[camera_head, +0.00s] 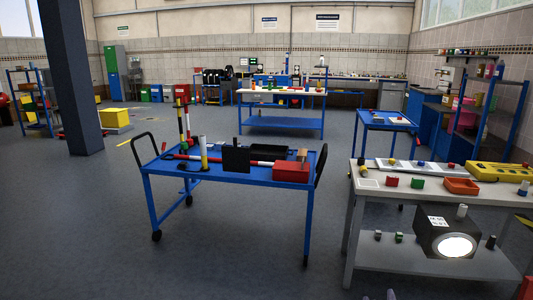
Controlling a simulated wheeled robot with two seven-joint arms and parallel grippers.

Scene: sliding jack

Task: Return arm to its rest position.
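Neither of my grippers shows clearly in the head view. A small pale shape shows at the bottom edge, too little to identify. No gripper fingers can be made out, and nothing is seen held.
A blue cart (222,178) with black handles stands ahead, carrying a red box (291,171), a red bar and upright striped posts. A grey table (372,198) with small coloured parts and a yellow case (500,172) stands right.

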